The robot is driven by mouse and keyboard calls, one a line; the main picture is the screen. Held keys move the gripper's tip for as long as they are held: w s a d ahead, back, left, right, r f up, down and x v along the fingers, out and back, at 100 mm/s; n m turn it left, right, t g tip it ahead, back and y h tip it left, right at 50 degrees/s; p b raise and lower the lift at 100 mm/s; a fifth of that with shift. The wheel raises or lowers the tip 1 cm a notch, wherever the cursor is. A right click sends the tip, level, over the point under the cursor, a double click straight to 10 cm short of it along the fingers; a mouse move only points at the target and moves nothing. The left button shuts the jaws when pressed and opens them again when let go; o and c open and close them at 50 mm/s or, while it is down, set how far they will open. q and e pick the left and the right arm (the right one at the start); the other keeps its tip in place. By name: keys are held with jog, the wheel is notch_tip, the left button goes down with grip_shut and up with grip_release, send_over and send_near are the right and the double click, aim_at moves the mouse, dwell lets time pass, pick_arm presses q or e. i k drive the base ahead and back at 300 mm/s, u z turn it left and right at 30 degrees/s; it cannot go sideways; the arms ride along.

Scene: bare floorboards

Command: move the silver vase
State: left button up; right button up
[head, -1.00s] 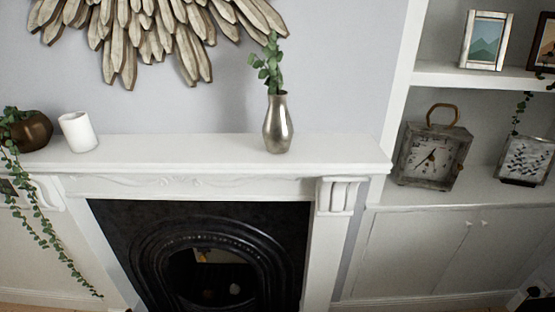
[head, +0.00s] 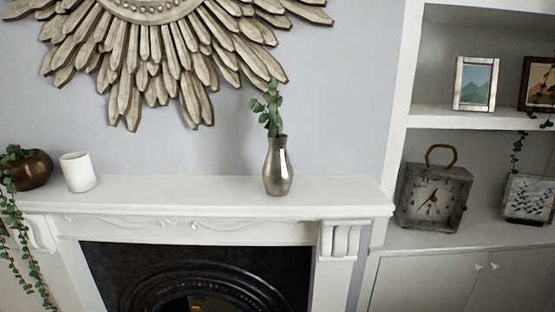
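The silver vase (head: 278,168) stands upright on the white mantelpiece (head: 230,193), right of its middle, in the head view. It is shiny metal with a narrow neck, and green leafy stems (head: 269,107) rise from its mouth. Neither of my grippers shows in the head view, and nothing is touching the vase.
A white cup (head: 77,172) and a brown pot with a trailing plant (head: 32,170) stand at the mantel's left. A sunburst frame (head: 160,60) hangs above. Right-hand shelves hold a clock (head: 434,197) and pictures (head: 476,84). The mantel between cup and vase is clear.

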aim_at(278, 172)
jog(key=u, duration=2.05)
jog(key=i, duration=1.4)
jog(key=z, duration=2.3)
